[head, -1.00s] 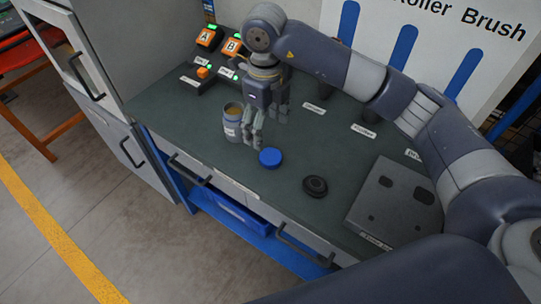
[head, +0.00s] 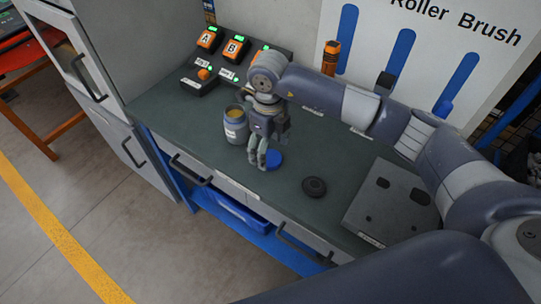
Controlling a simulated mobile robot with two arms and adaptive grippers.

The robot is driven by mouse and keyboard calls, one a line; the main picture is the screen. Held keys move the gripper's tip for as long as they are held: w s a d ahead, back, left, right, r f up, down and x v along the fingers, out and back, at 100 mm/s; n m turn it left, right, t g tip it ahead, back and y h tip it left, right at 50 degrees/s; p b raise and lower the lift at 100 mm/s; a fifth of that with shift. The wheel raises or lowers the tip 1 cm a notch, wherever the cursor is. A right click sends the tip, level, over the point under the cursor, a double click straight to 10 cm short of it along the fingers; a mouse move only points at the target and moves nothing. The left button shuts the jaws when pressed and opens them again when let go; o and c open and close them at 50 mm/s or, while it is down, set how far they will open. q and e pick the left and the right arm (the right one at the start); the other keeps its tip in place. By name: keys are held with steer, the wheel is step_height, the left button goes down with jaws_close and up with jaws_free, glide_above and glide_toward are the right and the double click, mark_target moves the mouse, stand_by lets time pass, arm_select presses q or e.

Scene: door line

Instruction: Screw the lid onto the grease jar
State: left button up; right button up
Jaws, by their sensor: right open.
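The grease jar (head: 236,129) stands upright and uncovered on the dark green worktop, with yellowish grease inside and a white label on its front. The blue lid (head: 275,161) lies on the worktop to the right of the jar, partly hidden by my right gripper. My right gripper (head: 258,163) points down at the lid's left side, open, its fingertips close to the lid; I cannot tell if they touch it. My left gripper is out of view.
A black round disc (head: 314,187) and a grey plate with cutouts (head: 390,207) lie to the right on the worktop (head: 210,160). Button boxes marked A and B (head: 235,48) stand at the back. A drawer handle (head: 190,172) juts from the front.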

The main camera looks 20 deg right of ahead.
mark_target(271, 158)
steer(key=shift+d+f+p, duration=0.2)
steer(key=shift+f+p, duration=0.1)
steer(key=shift+f, duration=1.35)
steer(key=c, duration=0.8)
steer(key=shift+o, duration=0.2)
